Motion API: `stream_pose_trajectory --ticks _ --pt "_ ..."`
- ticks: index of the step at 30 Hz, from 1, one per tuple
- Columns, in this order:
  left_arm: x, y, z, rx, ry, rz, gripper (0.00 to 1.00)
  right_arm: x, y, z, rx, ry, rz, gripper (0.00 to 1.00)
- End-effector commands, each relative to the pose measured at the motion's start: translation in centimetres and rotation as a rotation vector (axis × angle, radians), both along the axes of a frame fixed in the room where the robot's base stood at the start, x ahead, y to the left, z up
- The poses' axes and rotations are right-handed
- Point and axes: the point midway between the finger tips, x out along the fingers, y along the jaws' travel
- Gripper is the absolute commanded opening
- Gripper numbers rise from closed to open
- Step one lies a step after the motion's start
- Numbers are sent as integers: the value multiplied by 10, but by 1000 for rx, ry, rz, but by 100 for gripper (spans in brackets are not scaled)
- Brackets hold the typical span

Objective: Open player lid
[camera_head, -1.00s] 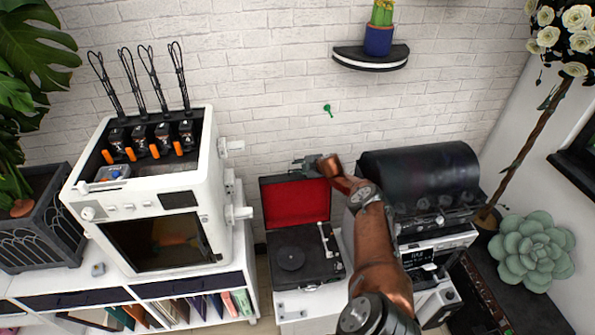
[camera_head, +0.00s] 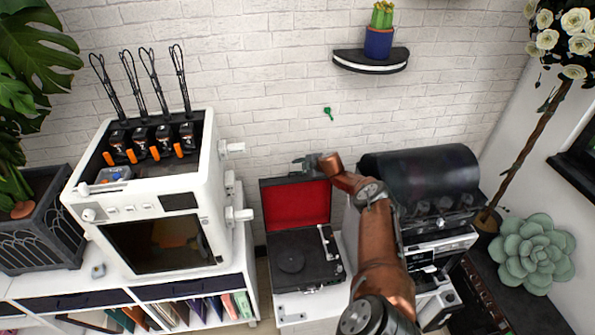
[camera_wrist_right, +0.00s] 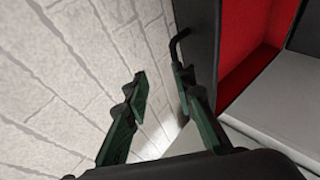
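The record player (camera_head: 312,275) is a black case with a dark platter and a light tonearm, in the middle of the head view. Its lid (camera_head: 297,208) is raised, standing about upright, with the red lining facing me. My right gripper (camera_head: 303,166) is at the lid's upper edge, its arm coming in from the lower right. In the wrist view my right gripper (camera_wrist_right: 161,85) has its fingers apart, with nothing seen between them. The dark lid (camera_wrist_right: 197,38) is just right of the right finger; I cannot tell whether they touch. My left gripper is not in view.
A white 3D printer (camera_head: 150,205) stands on shelving at the left. A dark rounded machine (camera_head: 425,185) is close to the right of my arm. A brick wall (camera_head: 270,110) is right behind the lid. A cactus shelf (camera_head: 371,62) hangs above.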

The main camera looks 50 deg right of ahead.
Motion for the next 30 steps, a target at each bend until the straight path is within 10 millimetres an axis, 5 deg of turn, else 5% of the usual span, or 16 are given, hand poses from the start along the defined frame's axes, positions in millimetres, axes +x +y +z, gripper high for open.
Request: stream_pose_trajectory --ticks 12,30 --pt "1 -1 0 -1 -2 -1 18 1 -1 73 -2 -3 0 24" --pt "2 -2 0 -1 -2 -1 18 1 -1 81 0 -2 0 24"
